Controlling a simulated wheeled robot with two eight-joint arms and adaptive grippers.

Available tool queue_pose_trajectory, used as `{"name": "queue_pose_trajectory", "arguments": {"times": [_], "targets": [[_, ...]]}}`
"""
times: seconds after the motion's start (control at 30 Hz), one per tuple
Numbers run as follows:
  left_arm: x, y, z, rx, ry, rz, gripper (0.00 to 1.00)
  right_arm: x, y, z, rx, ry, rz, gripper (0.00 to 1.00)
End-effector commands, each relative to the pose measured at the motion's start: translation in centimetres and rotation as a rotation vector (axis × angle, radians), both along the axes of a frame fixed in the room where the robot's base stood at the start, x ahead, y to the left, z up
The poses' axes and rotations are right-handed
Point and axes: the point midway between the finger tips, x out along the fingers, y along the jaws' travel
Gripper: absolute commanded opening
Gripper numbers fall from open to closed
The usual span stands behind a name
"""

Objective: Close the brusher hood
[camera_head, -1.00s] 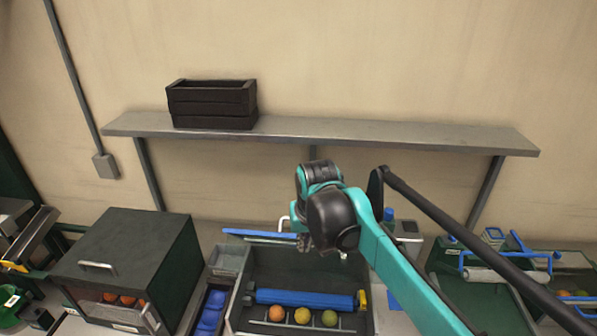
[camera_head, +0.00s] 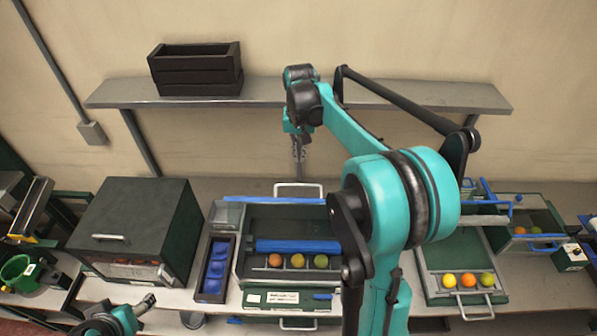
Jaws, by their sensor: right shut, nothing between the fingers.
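The brusher (camera_head: 240,270) stands open-topped on the bench at centre. Its dark inside shows a blue roller (camera_head: 300,246) and a row of orange, yellow and green fruit (camera_head: 297,261) in front of it. A light handle (camera_head: 298,184) and a blue bar (camera_head: 262,200) are at its back edge; I cannot clearly make out the hood panel. My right gripper (camera_head: 299,156) is shut and empty, pointing down above and behind that handle, apart from it. My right arm hides the brusher's right side. My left gripper (camera_head: 146,303) is low at the left, far from the brusher; its fingers are unclear.
A dark closed box machine (camera_head: 137,222) is left of the brusher, with a narrow tray of blue pieces (camera_head: 216,268) between. A green tray with fruit (camera_head: 463,261) is to the right. A wall shelf (camera_head: 300,88) with a black crate (camera_head: 196,72) runs behind.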

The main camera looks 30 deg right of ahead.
Motion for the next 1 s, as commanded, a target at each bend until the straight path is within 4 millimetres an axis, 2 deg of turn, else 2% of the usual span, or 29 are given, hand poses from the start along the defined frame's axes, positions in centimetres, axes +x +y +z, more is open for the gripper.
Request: {"name": "queue_pose_trajectory", "arguments": {"times": [0.17,0.4,1.0], "targets": [[0.0,0.0,0.7,0.0,0.0,0.0,0.66,0.3,-0.1,-3.6,0.0,0.0,0.0,0.0],[0.0,0.0,1.4,0.0,0.0,0.0,0.66,-1.6,1.1,-5.8,0.0,0.0,0.001,0.0],[0.0,0.0,1.2,0.0,0.0,0.0,0.66,-2.2,1.4,-6.6,-0.006,-0.01,0.001,0.0]]}}
